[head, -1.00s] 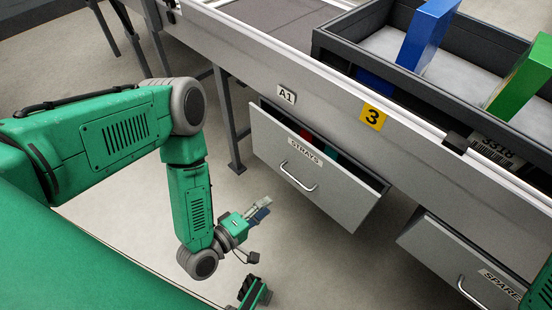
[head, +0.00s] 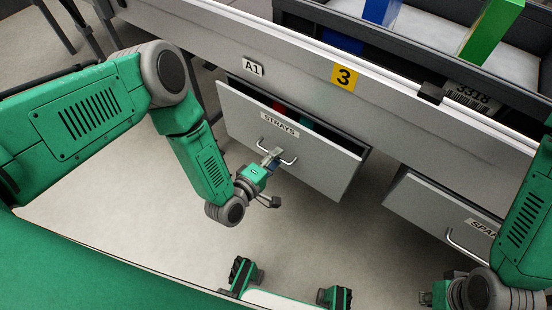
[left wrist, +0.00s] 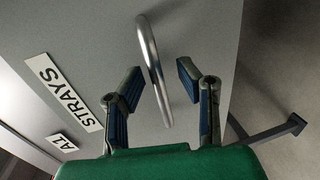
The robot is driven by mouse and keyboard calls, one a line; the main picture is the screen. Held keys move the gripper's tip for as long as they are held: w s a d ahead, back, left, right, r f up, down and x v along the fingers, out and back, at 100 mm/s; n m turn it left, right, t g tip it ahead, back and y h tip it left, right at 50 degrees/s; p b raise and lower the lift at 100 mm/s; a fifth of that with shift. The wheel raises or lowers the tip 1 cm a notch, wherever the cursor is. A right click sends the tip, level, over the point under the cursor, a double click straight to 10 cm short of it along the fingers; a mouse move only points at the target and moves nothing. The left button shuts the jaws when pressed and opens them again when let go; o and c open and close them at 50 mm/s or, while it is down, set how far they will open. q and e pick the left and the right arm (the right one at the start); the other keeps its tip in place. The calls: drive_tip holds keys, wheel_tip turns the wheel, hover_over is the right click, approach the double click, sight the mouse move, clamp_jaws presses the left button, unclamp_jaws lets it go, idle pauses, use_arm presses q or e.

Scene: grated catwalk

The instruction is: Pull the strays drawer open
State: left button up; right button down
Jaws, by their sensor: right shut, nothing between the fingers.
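The strays drawer (head: 305,158) is a grey front with a STRAYS label, standing partly out from under the bench, with red and teal items just visible inside. Its silver handle (head: 289,160) also shows in the left wrist view (left wrist: 152,62). My left gripper (head: 272,157) is at the handle. In the left wrist view its fingers (left wrist: 160,85) are apart, one on each side of the handle bar, with gaps visible. My right gripper (head: 430,294) is low at the right, shut and empty, partly cut off by the frame edge.
A second drawer marked SPARES (head: 430,212) stands slightly out to the right. On the bench a dark tray (head: 440,50) holds blue and green upright pieces. A table leg (left wrist: 265,135) shows beside the drawer. Floor in front is clear.

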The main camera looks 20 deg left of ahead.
use_arm(q)
drive_tip(key=shift+w+d, duration=0.25)
drive_tip(key=shift+d, duration=0.35)
drive_tip(key=shift+a, duration=0.3)
drive_tip(key=c, duration=0.5)
drive_tip(key=shift+a, duration=0.25)
clamp_jaws()
use_arm(e)
drive_tip(key=shift+d, duration=0.1)
use_arm(q)
drive_tip(key=shift+d, duration=0.1)
use_arm(e)
drive_tip(key=shift+f, duration=0.1)
